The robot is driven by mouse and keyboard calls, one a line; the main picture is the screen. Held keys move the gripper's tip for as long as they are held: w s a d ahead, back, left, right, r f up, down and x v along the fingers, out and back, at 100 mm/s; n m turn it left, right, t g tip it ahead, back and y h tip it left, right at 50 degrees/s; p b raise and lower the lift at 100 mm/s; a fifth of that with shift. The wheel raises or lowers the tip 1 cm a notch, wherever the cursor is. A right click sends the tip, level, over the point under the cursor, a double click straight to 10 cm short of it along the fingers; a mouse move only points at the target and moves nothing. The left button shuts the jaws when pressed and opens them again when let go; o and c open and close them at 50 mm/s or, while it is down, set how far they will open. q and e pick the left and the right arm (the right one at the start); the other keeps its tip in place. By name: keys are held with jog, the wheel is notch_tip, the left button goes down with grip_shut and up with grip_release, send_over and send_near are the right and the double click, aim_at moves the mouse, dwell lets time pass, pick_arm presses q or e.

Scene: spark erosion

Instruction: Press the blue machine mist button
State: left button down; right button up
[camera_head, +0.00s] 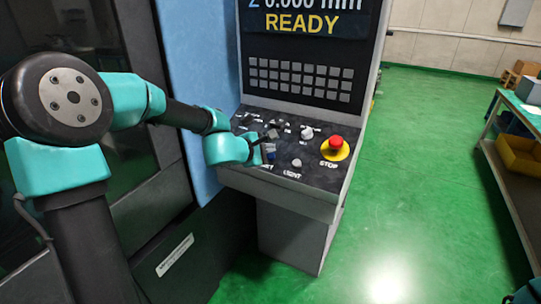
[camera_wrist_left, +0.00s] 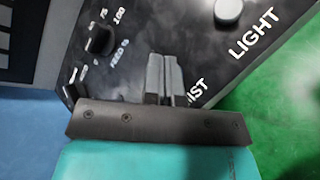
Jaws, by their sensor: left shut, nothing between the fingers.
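The machine's sloped control panel (camera_head: 323,178) is dark and carries labelled controls. My left gripper (camera_head: 271,147) is over the panel's left-middle part, with its fingers shut and empty. A small dark blue patch, probably the mist button (camera_head: 271,156), shows just below the fingertips. In the left wrist view the shut fingers (camera_wrist_left: 166,75) point at the panel beside the partly covered MIST label (camera_wrist_left: 195,86). The button itself is hidden there behind the fingers. I cannot tell whether the fingertips touch it.
A white light button (camera_head: 297,163) is right of the gripper. A red stop button (camera_head: 336,142) on a yellow base and a light knob (camera_head: 307,132) are farther right. A black feed knob (camera_wrist_left: 100,40) is near the fingers. The screen (camera_head: 312,18) reads READY.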

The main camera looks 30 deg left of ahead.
pick_arm(q)
jog(key=shift+f, duration=0.1)
dwell(0.5)
jog(key=shift+w+f, duration=0.2)
jog(key=shift+f, duration=0.1)
jog(key=shift+w+f, duration=0.15)
jog(key=shift+f, duration=0.1)
dwell(0.7)
jog(key=shift+s+r, duration=0.35)
jog(key=shift+r, duration=0.3)
jog(key=shift+r, duration=0.1)
jog(key=r, duration=0.1)
jog(key=s+r, duration=0.1)
jog(key=r, duration=0.1)
jog(key=s+r, duration=0.1)
jog(key=r, duration=0.1)
jog(key=shift+s+r, duration=0.1)
jog(key=shift+s, duration=0.15)
dwell(0.4)
dwell(1.2)
